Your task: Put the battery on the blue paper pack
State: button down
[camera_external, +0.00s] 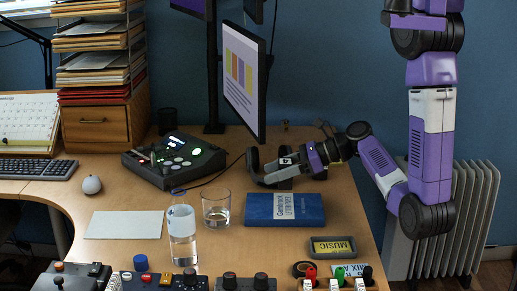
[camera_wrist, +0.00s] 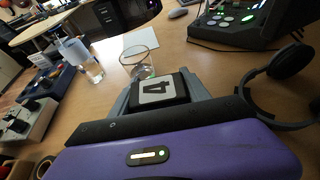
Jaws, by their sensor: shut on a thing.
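The battery, a black block with a white label marked 4 (camera_wrist: 157,89), is between the fingers of my gripper (camera_wrist: 160,97) in the wrist view. In the outside view the battery (camera_external: 286,161) shows its white label at my gripper (camera_external: 284,168), which is shut on it. The blue paper pack (camera_external: 285,214) lies flat on the desk, nearer the camera than my gripper. My gripper appears above the desk behind the pack; the exact height is hard to tell. I cannot make out the pack in the wrist view.
Black headphones (camera_wrist: 290,62) are close beside my gripper. A drinking glass (camera_external: 216,208) and a water bottle (camera_external: 182,232) stand left of the pack. A monitor (camera_external: 243,80) and a control console (camera_external: 175,158) are behind.

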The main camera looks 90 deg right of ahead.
jog(key=shift+f+b, duration=0.4)
jog(key=shift+f, duration=2.45)
jog(key=shift+f, duration=0.15)
jog(key=c, duration=0.5)
grip_release()
jog(key=v, duration=1.2)
jog(key=shift+p, duration=0.3)
